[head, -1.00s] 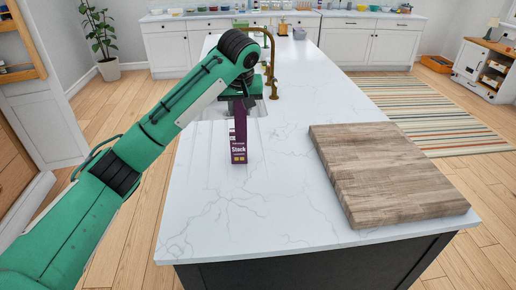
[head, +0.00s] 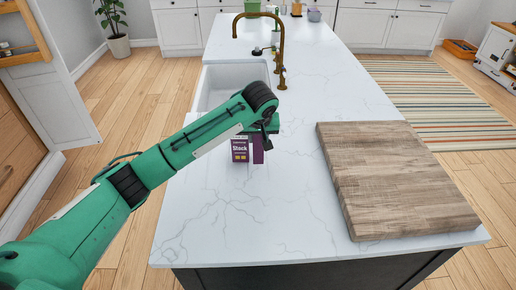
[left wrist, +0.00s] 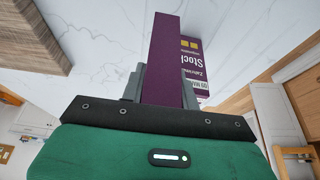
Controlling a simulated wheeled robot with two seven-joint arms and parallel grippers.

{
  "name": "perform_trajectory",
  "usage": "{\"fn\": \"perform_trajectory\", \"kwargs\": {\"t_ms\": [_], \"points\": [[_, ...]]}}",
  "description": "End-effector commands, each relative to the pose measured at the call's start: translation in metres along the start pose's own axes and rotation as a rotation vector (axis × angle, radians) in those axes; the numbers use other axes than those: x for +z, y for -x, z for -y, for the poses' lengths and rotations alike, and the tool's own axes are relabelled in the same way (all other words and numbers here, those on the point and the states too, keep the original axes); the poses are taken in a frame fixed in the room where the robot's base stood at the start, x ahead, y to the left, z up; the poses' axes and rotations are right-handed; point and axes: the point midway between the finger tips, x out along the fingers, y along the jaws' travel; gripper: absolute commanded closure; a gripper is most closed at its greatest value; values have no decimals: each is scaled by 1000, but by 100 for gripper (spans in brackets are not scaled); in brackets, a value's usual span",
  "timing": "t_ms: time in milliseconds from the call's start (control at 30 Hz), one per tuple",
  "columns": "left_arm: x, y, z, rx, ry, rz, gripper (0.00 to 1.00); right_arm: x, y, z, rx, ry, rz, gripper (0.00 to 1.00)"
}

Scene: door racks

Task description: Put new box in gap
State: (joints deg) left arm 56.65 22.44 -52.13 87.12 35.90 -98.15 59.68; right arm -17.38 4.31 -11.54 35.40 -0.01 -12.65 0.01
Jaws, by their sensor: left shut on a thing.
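A purple box (head: 240,151) marked "Stock" is in my left gripper (head: 262,134), over the white island counter. The box stands roughly upright, with its labelled face and a plain purple side showing. In the left wrist view the plain purple side of the box (left wrist: 164,55) rises between the grey fingers of the gripper (left wrist: 162,88), which are shut on it. Whether the box's bottom touches the counter I cannot tell. My right gripper is not in view. No clear gap between boxes shows.
A wooden board (head: 395,178) lies on the right of the white counter (head: 300,225). A sink (head: 218,88) and brass tap (head: 281,50) are behind the gripper. A white door (head: 62,75) with a wooden rack (head: 25,38) stands at the left. Floor is free between them.

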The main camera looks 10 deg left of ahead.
Motion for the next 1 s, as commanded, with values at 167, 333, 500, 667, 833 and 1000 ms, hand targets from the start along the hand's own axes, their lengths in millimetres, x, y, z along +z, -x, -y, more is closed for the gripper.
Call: {"fn": "perform_trajectory", "kwargs": {"t_ms": [167,333,500,667,833,1000], "points": [[7,-18,0,0,0,0,96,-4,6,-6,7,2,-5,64],[15,-36,1,-2,-1,1,96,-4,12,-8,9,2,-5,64],[23,-56,0,-1,0,-1,96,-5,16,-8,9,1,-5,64],[24,-59,0,1,1,-2,96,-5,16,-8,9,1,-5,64],[24,-60,0,1,0,-1,96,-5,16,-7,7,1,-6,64],[25,-62,0,1,0,-1,52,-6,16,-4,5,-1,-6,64]]}}
